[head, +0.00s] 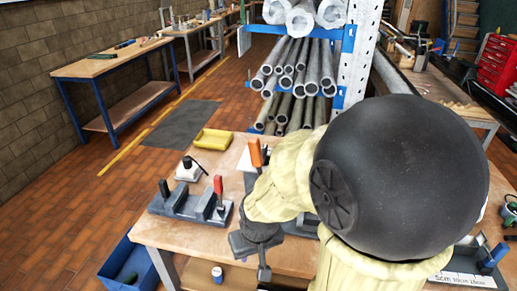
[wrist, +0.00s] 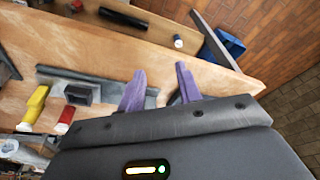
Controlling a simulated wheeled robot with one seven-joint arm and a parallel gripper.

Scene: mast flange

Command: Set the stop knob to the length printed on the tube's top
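The stop knob is most likely the blue knob (head: 492,257) at the lower right of the head view. It sits by a pale scale plate (head: 462,281) printed 5cm, 10cm and 20cm.
A grey fixture (head: 185,206) with red and black handles stands left on the bench (head: 165,235). An orange-handled clamp (head: 256,153) and a yellow tray (head: 212,139) are behind. A blue bin (head: 122,262) is on the floor. A pipe rack (head: 350,35) rises behind.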

